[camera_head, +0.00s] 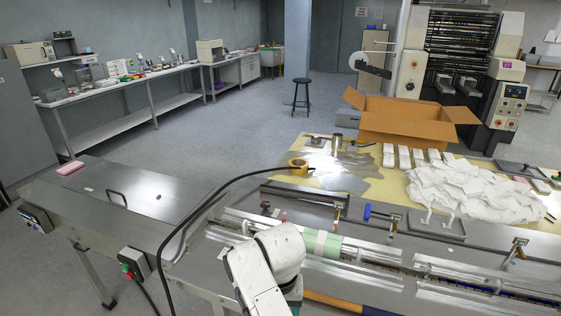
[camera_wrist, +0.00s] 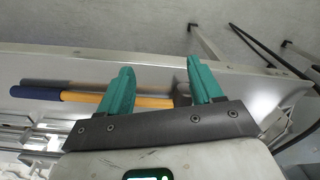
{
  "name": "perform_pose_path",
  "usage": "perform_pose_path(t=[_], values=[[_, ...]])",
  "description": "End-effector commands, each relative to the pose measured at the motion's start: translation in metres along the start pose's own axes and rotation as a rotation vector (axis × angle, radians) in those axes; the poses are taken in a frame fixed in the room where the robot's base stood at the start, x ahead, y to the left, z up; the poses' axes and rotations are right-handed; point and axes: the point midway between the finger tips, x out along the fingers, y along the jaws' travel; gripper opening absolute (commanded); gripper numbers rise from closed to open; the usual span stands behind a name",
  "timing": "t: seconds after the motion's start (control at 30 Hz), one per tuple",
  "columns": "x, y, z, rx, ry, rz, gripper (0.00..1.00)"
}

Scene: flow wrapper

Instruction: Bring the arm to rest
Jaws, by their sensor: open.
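My gripper (camera_wrist: 160,90) shows in the wrist view with two green fingers spread apart, open and with nothing clamped between them. Beyond the fingers, a tool with a yellow handle and dark blue grip (camera_wrist: 36,92) lies along the machine's metal surface; whether the fingers touch it cannot be told. In the head view, my white arm (camera_head: 268,268) is bent low over the front of the flow wrapper (camera_head: 140,205). My gripper is not visible in the head view.
A black hose (camera_head: 207,199) arches over the machine close to my arm. A stool (camera_head: 302,93) stands on open floor behind.

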Motion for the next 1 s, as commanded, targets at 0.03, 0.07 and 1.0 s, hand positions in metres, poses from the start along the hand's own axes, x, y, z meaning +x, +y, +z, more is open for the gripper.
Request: perform_pose_path(t=[0.03, 0.07, 1.0], values=[[0.01, 0.011, 0.006, 0.001, -0.002, -0.002, 0.65], [0.015, 0.018, 0.009, 0.002, -0.001, -0.004, 0.65], [0.097, 0.286, 0.299, 0.024, 0.082, 0.027, 0.65]])
